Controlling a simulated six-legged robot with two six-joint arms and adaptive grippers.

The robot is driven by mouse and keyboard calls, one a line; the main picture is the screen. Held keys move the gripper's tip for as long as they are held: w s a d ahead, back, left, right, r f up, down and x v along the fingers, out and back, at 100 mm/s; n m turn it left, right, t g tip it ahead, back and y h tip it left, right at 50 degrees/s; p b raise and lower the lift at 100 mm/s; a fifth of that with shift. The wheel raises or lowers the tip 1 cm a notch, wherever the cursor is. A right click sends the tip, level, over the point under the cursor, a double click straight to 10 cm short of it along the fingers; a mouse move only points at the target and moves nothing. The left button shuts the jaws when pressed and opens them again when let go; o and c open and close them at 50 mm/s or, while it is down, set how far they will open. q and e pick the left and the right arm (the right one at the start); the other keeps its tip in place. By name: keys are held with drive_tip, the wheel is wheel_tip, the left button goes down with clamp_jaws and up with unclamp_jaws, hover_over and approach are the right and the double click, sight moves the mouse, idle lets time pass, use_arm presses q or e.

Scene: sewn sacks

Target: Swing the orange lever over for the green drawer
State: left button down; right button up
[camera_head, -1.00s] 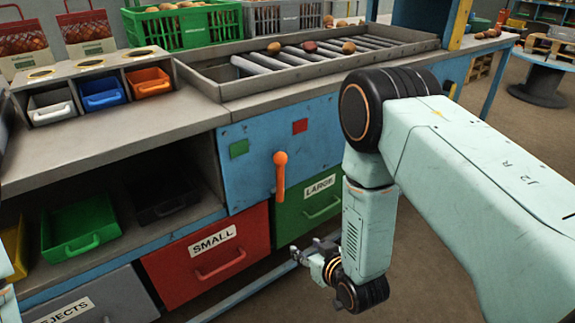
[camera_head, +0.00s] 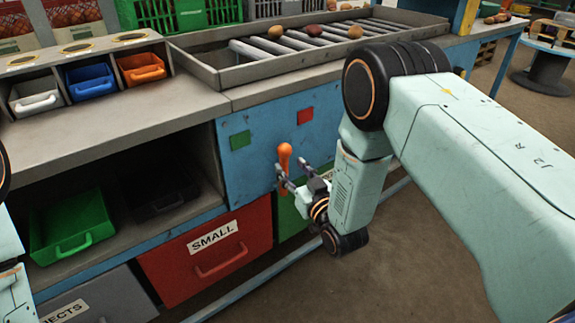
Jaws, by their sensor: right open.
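The orange lever (camera_head: 285,155) is on the blue front panel (camera_head: 258,178), below and between a green square (camera_head: 240,140) and a red square (camera_head: 305,116). Its rounded end is up. Its lower part is hidden near my fingers. My right gripper (camera_head: 291,170) is open in front of the panel, with its fingertips at the lever's lower part. I cannot tell whether they touch it. The green drawer (camera_head: 288,218) is below the panel, mostly hidden by my right gripper and forearm. It looks shut. My left gripper is out of view.
A red drawer (camera_head: 210,258) labelled SMALL is left of the green one. An open shelf above it holds a green bin (camera_head: 72,232). The roller tray (camera_head: 210,78) on the counter carries several potatoes. Open floor (camera_head: 400,275) lies in front.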

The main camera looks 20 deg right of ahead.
sight(286, 160)
drive_tip(key=shift+w+a+b, duration=0.15)
drive_tip(key=shift+w+b, duration=0.2)
drive_tip(key=shift+w, duration=1.2)
clamp_jaws()
